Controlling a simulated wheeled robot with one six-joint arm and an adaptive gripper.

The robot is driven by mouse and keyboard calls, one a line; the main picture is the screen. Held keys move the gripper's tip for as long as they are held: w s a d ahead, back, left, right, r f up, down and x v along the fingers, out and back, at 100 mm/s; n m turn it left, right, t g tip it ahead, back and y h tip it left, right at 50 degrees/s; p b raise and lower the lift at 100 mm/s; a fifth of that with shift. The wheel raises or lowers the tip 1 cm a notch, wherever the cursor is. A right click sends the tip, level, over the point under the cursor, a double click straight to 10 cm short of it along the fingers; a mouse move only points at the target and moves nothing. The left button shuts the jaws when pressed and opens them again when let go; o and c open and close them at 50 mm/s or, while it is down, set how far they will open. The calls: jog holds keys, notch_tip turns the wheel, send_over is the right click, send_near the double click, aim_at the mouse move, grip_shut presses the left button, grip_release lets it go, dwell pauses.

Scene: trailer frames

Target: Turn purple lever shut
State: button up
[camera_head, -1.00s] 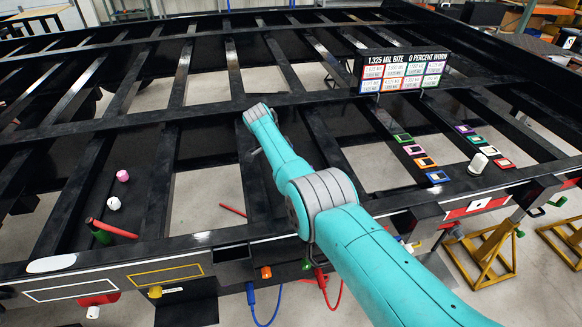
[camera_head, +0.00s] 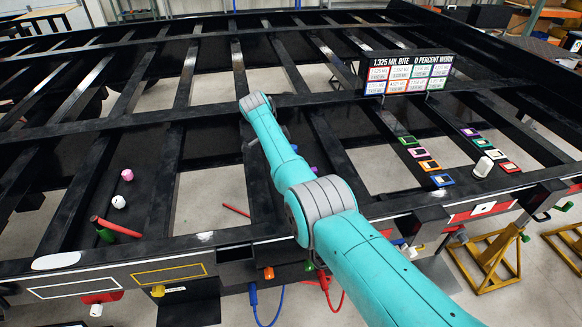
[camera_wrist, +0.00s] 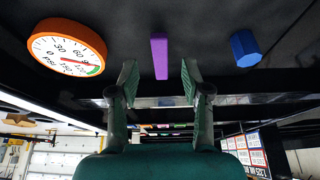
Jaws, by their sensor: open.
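The purple lever (camera_wrist: 159,56) is a narrow upright bar on a dark panel, at the upper middle of the wrist view. My gripper (camera_wrist: 158,78) is open, with one green finger to the left of the lever's line and one to the right. The lever shows in the gap just beyond the fingertips. Nothing is seen held, and I cannot tell whether either finger touches the lever. In the head view my turquoise arm hides the gripper.
An orange-rimmed gauge (camera_wrist: 68,48) is left of the lever and a blue knob (camera_wrist: 243,48) is to its right. Black trailer beams surround my arm in the head view. A sign board (camera_head: 405,72) stands behind, with coloured frames (camera_head: 420,153) near it.

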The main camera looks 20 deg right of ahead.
jog(key=v, duration=0.7)
dwell(0.3)
